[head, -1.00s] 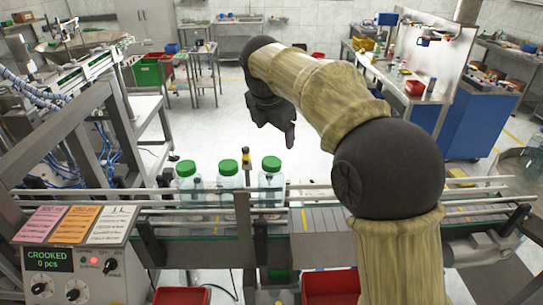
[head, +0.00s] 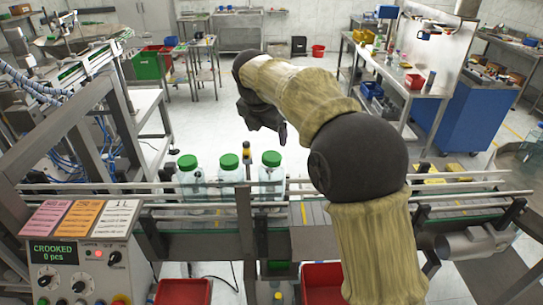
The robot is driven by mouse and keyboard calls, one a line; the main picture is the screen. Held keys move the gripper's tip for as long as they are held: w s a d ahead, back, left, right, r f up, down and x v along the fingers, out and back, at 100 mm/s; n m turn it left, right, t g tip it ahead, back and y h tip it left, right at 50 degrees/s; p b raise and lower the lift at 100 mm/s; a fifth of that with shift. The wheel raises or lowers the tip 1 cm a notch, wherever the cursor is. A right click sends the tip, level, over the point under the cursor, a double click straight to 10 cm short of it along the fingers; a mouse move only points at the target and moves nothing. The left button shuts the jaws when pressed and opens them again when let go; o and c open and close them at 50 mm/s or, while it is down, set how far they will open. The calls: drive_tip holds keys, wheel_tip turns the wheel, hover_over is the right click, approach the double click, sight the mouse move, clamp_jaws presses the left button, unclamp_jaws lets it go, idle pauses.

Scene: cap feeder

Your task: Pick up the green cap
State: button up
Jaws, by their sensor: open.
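Green caps sit on three clear bottles standing in a row on the conveyor: a left green cap (head: 187,161), a middle green cap (head: 229,161) and a right green cap (head: 271,158). I cannot tell which of them is the task's cap. My gripper (head: 281,130) hangs in the air above and beyond the conveyor, close to the right bottle in the picture. It is small and dark here; it is open, and I see nothing held in it.
The conveyor (head: 330,215) with metal guide rails runs across the front. A control panel (head: 78,255) reading "CROOKED 0 pcs" stands at the left. Red bins (head: 183,292) lie below the conveyor. A blue cabinet and benches stand behind at the right.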

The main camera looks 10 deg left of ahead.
drive_tip(key=p, duration=0.1)
hover_over(271, 156)
drive_tip(key=s, duration=0.2)
wheel_tip(271, 156, down, 5)
drive_tip(key=shift+s+f, duration=0.1)
drive_tip(key=shift+f, duration=0.1)
drive_tip(key=p+x, duration=0.2)
drive_tip(key=x, duration=0.3)
drive_tip(key=shift+s+f, duration=0.1)
drive_tip(key=shift+s, duration=0.1)
drive_tip(key=c, duration=1.1)
